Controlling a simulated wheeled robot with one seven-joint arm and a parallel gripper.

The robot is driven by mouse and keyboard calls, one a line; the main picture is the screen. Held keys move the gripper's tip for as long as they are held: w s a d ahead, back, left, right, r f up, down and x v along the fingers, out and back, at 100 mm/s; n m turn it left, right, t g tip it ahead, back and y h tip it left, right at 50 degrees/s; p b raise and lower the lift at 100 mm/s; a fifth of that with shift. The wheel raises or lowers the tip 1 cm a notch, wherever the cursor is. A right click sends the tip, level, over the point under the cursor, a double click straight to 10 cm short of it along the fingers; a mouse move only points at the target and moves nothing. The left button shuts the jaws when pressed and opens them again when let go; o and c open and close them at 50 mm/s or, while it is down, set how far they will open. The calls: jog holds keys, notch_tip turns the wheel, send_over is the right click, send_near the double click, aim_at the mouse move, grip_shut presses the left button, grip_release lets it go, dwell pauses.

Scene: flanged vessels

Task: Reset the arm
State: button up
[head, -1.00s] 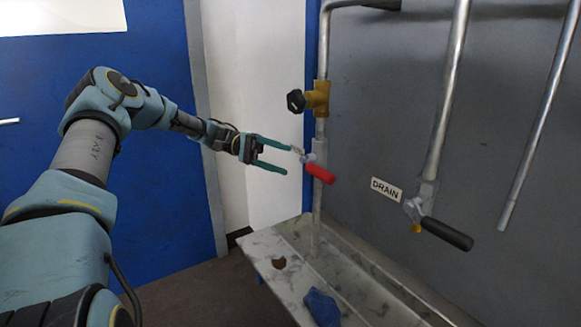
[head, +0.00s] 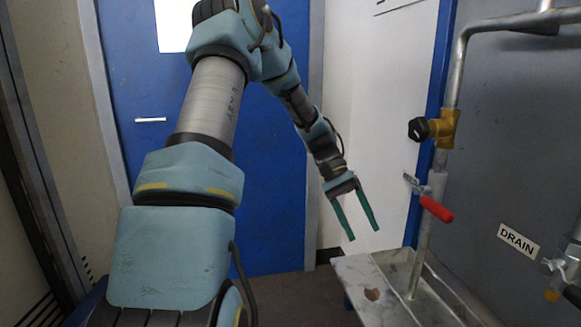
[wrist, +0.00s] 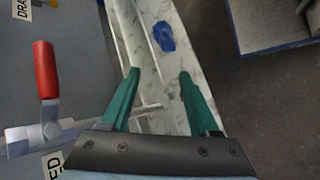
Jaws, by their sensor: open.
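My gripper (head: 364,237) hangs at the end of my bent arm with its two green fingers pointing down. The fingers are apart and nothing is between them. It is left of the vertical pipe with the red-handled valve (head: 436,208) and does not touch it. In the wrist view my gripper (wrist: 160,75) is also open and empty, with the red handle (wrist: 45,70) to its left. My arm rises in front of the blue door and bends down to the right.
A yellow valve with a black knob (head: 434,129) sits higher on the pipe. A marbled bench (head: 350,272) stands below; a blue cloth-like lump (wrist: 164,36) lies on it. A DRAIN sign (head: 518,240) is on the grey panel. Floor between arm and bench is clear.

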jog(key=s+a+n+t+y, duration=0.2)
jog(key=s+a+t, duration=0.1)
jog(key=a, duration=0.8)
jog(key=s+a+r+n+t+y, duration=0.1)
jog(key=s+a+t, duration=0.3)
jog(key=a, duration=0.8)
jog(key=shift+s+r+n+t+y, duration=0.15)
jog(key=shift+n+t+y, duration=0.25)
jog(key=shift+t+y, duration=0.45)
